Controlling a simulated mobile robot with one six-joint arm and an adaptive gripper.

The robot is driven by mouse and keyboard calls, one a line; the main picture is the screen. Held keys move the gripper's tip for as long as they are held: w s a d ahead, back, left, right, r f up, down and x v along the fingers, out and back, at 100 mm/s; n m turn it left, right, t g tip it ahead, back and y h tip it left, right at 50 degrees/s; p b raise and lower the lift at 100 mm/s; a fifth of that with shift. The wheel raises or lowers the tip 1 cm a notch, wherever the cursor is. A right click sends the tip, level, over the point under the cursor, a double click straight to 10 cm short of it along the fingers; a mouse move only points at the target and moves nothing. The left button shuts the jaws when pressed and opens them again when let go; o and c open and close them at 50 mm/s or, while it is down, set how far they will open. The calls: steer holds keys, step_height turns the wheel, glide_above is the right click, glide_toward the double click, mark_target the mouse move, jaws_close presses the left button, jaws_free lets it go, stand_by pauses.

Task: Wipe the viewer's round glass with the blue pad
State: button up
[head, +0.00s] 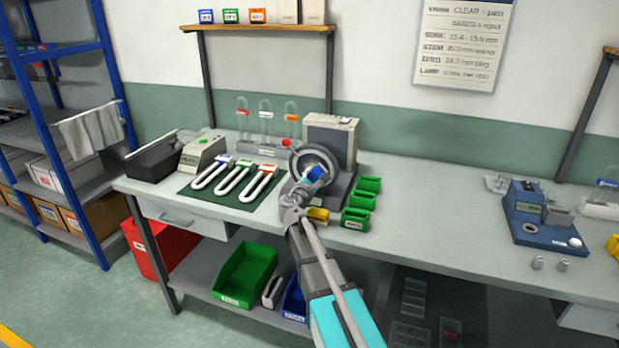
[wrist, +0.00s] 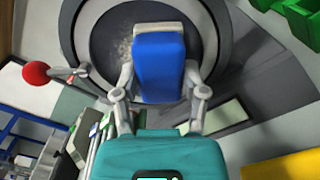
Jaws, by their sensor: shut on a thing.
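The viewer (head: 331,137) stands on the bench, with its round dark glass (head: 313,158) in a grey ring facing the front. In the wrist view the round glass (wrist: 112,45) fills the upper middle, with a pale smudge on its left part. My gripper (wrist: 158,85) is shut on the blue pad (wrist: 158,62), a finger on each side of it. The pad (head: 316,173) is in front of the glass and covers its middle in the wrist view. I cannot tell whether pad and glass touch.
A red knob (wrist: 36,73) sticks out at the viewer's left. White U-shaped tubes (head: 236,178) lie on a green mat to the left.

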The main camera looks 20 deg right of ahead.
mark_target(302, 168)
steer(key=shift+s+d, duration=0.55)
steer(key=shift+d, duration=0.35)
steer(key=shift+s, duration=0.1)
steer(key=shift+a, duration=0.1)
steer(key=shift+w+a+r, duration=0.1)
steer(key=shift+w+a, duration=1.15)
steer(key=shift+a, duration=0.1)
steer(key=shift+w+a, duration=0.1)
steer(key=shift+a, duration=0.05)
steer(key=shift+w+a, duration=0.5)
steer(key=shift+a, duration=0.25)
steer(key=shift+w+a, duration=0.45)
steer(key=shift+a, duration=0.25)
steer(key=shift+s+r+p, duration=0.1)
steer(key=shift+r+p, duration=0.35)
steer(key=shift+p, duration=0.05)
